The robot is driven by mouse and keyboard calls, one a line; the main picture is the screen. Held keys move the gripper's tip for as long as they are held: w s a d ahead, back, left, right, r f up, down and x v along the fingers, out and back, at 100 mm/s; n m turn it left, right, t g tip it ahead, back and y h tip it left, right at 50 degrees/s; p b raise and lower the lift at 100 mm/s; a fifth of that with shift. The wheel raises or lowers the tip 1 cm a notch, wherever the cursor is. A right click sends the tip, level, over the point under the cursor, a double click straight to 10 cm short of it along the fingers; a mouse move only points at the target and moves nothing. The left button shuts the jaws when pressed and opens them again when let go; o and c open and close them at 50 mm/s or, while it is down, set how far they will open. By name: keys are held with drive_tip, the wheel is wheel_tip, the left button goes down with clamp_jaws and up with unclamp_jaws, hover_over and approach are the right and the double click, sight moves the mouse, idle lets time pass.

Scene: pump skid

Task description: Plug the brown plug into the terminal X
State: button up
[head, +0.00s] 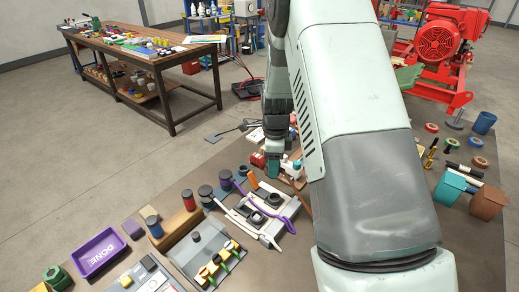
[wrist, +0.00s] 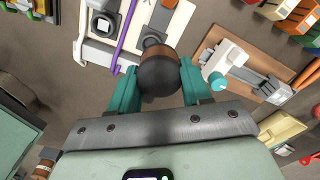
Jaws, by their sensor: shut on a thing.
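My gripper (wrist: 160,82) has its teal fingers shut on the brown plug (wrist: 174,58), which has a dark round end and a brown band. The plug's narrower grey part points away from the wrist camera. In the head view my gripper (head: 272,166) hangs above the far side of a pale board (head: 238,216), and I cannot make out the plug there. The board carries dark sockets, one of them a square block (head: 255,218). The board also shows in the wrist view (wrist: 93,52), with a dark square socket (wrist: 103,22). No letter X is legible, so I cannot tell which is the terminal.
A purple cable (head: 284,205) crosses the board. Dark cylinders (head: 205,194) stand to its left. A purple tray (head: 98,252) marked DONE lies at the front left. In the wrist view a brown board with a white-and-grey fixture (wrist: 232,60) lies close on the right.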

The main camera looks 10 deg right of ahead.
drive_tip(key=shift+s+d, duration=0.3)
drive_tip(key=shift+s, duration=0.65)
drive_tip(key=shift+f, duration=2.7)
drive_tip(key=shift+f, duration=1.75)
drive_tip(key=o, duration=1.2)
drive_tip(key=shift+r, duration=0.15)
wheel_tip(320, 180, up, 11)
drive_tip(key=shift+f, duration=0.2)
